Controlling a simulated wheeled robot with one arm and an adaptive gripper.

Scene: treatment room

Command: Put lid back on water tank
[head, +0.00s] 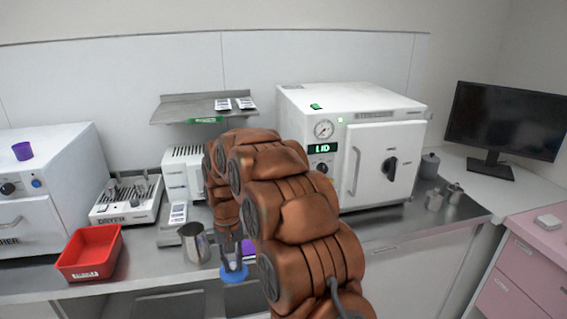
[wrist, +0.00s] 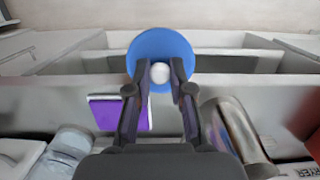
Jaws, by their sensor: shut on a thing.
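My gripper (head: 233,262) is shut on the white knob of a round blue lid (head: 235,275), over the counter's front edge. In the wrist view, the knob (wrist: 160,73) sits between the fingertips (wrist: 160,75) and the blue disc (wrist: 160,42) spreads beyond them. A white autoclave (head: 360,140) stands at the back right of the counter, its door shut and its green display reading "LID". A small green label (head: 316,106) is on its top. I cannot make out a tank opening, and my arm hides part of the autoclave's left side.
A metal cup (head: 194,243) and a purple item (head: 248,247) are near the gripper. A red bin (head: 90,253) and a dryer tray (head: 127,199) are at left. A wall shelf (head: 180,112) hangs left of the autoclave. A monitor (head: 507,120) is at right.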

